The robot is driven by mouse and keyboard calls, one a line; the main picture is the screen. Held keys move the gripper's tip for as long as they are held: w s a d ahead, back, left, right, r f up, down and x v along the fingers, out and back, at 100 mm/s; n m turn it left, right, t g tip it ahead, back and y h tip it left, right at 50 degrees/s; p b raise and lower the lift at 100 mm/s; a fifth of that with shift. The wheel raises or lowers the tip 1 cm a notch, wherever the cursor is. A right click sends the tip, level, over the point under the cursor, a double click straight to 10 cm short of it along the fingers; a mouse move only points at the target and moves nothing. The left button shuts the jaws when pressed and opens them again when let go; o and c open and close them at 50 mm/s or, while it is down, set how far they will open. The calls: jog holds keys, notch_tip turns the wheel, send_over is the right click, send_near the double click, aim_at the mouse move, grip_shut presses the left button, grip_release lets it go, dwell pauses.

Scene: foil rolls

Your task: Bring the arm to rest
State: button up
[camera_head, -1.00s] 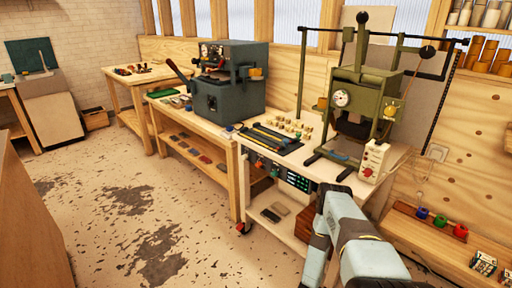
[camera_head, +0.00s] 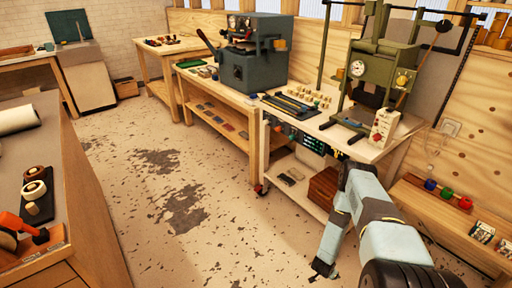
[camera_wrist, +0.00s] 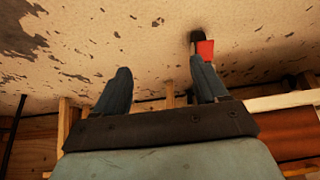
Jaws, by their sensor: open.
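My arm (camera_head: 385,235) comes in from the lower right of the head view, bent at the elbow, with its forearm pointing down. My gripper (camera_head: 322,270) hangs low over the bare floor in front of the wheeled cart (camera_head: 375,150). In the wrist view, my gripper (camera_wrist: 160,67) shows two dark fingers set well apart. Nothing is between them, so it is open and empty. Beyond the right fingertip a small red and black part (camera_wrist: 205,48), perhaps a cart wheel, shows against the floor.
The cart carries a green press (camera_head: 380,75). A bench (camera_head: 225,105) with a grey machine (camera_head: 252,65) stands left of it. A low shelf (camera_head: 445,215) is at the right. A counter (camera_head: 75,190) with rolls (camera_head: 34,190) fills the left edge. The floor (camera_head: 180,190) between is clear.

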jog(key=w+a+r+n+t+y, duration=0.1)
jog(key=w+r, duration=0.9)
jog(key=r, duration=0.4)
jog(key=w+a+r+n+t+y, duration=0.1)
jog(key=w+r, duration=0.8)
jog(key=r, duration=0.6)
jog(key=w+a+r+n+y, duration=0.1)
jog(key=a+r+n, duration=0.15)
jog(key=r, duration=1.25)
jog(key=w+a+r+n+y, duration=0.1)
jog(key=a+r, duration=0.2)
jog(key=r, duration=1.2)
jog(key=s+a+r+n, duration=0.1)
jog(key=s+a+r, duration=0.1)
jog(key=s+r, duration=0.5)
jog(key=s+a+r+n+y, duration=0.1)
jog(key=s+r, duration=0.3)
jog(key=r, duration=0.6)
jog(key=s+a+r+n, duration=0.1)
jog(key=s+a+r, duration=0.1)
jog(key=s+r, duration=0.5)
jog(key=s+r+n, duration=0.1)
jog(key=s+r, duration=0.4)
jog(key=s, duration=0.8)
jog(key=s+r+n, duration=0.1)
jog(key=s+r, duration=0.4)
jog(key=s, duration=0.7)
jog(key=shift+s+a, duration=0.35)
